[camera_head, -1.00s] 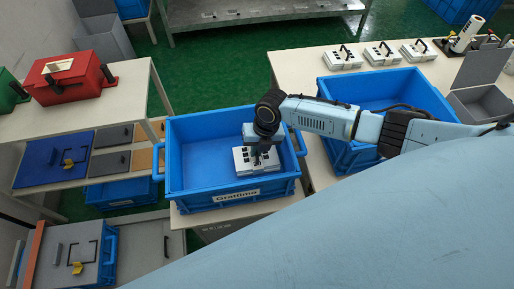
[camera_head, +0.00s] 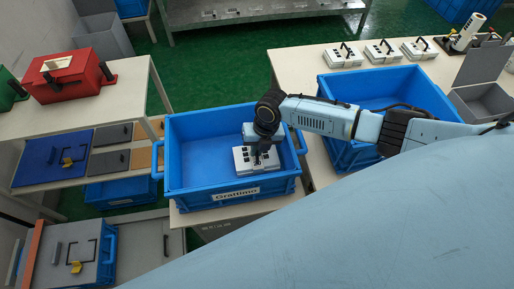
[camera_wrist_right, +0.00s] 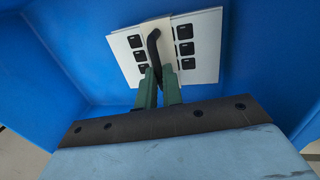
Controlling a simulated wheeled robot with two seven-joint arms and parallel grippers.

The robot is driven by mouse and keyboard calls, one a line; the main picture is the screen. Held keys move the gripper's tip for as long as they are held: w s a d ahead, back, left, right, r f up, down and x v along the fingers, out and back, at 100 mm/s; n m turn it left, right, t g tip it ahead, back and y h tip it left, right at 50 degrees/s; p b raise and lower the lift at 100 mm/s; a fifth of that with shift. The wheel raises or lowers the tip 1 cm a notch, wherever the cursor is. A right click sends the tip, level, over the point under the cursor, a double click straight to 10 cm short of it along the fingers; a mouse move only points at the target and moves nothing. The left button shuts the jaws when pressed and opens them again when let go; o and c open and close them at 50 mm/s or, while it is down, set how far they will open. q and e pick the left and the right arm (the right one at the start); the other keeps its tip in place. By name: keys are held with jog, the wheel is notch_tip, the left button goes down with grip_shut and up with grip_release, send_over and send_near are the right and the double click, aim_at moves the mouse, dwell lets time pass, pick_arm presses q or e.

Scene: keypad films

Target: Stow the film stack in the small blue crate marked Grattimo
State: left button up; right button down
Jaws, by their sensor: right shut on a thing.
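The small blue crate (camera_head: 205,197) with the label Grattimo (camera_head: 236,194) stands on a low table in the middle of the head view. The film stack (camera_head: 243,162), white with black squares and a black handle, is inside the crate's walls, toward its right front. In the right wrist view the stack (camera_wrist_right: 207,48) shows against the blue crate interior (camera_wrist_right: 70,60). My right gripper (camera_head: 262,152) is over the stack, and in the wrist view its green fingers (camera_wrist_right: 158,82) are shut on the black handle. Whether the stack touches the crate floor I cannot tell. My left gripper is not seen.
Another blue crate (camera_head: 343,159) stands right of the Grattimo crate, under my right arm. Several similar white stacks (camera_head: 382,53) sit on the table behind it. A red box (camera_head: 70,80) stands on the left table. The crate's left part is empty.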

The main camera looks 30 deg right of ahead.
jog(key=c, duration=1.5)
grip_release()
jog(key=p+v, duration=0.2)
jog(key=v, duration=1.1)
jog(key=shift+w+r, duration=0.1)
jog(key=shift+r, duration=0.05)
jog(key=p+v, duration=0.3)
jog(key=a+p+v, duration=0.1)
jog(key=p+v, duration=0.4)
jog(key=p, duration=0.1)
jog(key=shift+w+a+r, duration=0.25)
jog(key=shift+r, duration=0.3)
